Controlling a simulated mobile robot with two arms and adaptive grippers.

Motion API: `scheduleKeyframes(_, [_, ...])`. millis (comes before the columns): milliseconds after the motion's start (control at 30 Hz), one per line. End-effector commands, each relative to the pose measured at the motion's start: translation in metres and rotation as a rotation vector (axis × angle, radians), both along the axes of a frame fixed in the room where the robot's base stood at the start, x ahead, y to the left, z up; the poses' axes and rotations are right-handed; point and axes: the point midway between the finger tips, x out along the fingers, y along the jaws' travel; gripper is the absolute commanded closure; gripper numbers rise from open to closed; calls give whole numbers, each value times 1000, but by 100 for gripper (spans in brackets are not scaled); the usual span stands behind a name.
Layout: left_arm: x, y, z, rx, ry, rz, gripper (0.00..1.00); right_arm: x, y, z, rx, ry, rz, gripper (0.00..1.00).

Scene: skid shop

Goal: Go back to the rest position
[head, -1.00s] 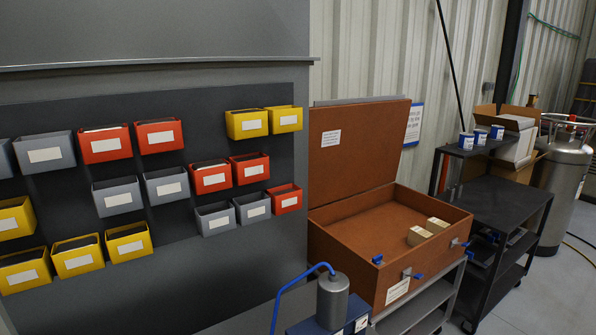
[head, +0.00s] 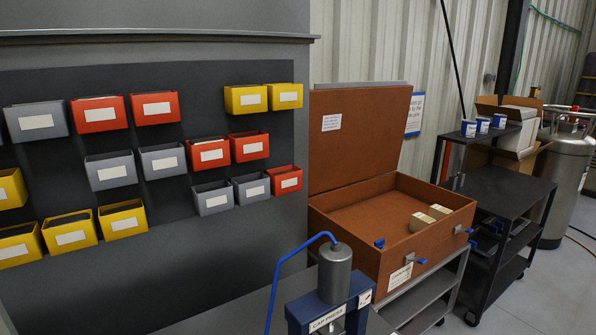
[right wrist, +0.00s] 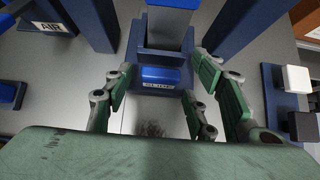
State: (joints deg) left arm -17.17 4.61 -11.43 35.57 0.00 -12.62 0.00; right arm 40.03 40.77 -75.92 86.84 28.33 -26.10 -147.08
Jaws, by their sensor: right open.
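My right gripper (right wrist: 165,92) shows in the right wrist view with its green-padded fingers spread apart. Nothing is held between them. A blue block with a small white label (right wrist: 160,77) lies ahead of the fingertips, inside a dark blue fixture (right wrist: 160,55); I cannot tell whether a finger touches the fixture. Neither gripper shows in the head view. My left gripper is out of sight.
A blue cap press (head: 330,310) with a grey cylinder stands at the bottom of the head view. A brown open case (head: 380,205) holds two small blocks (head: 430,217). Coloured bins hang on a dark panel (head: 180,225). A black cart (head: 500,190) stands right.

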Motion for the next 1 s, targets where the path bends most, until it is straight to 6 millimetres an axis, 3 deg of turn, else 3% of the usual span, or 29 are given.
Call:
scheduleKeyframes(267, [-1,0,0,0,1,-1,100,0,0,-1,-1,1,0,48])
scheduleKeyframes(700, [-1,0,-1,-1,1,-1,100,-1,0,-1,0,1,1,85])
scheduleKeyframes(1000, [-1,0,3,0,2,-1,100,-4,-3,0,-3,2,0,85])
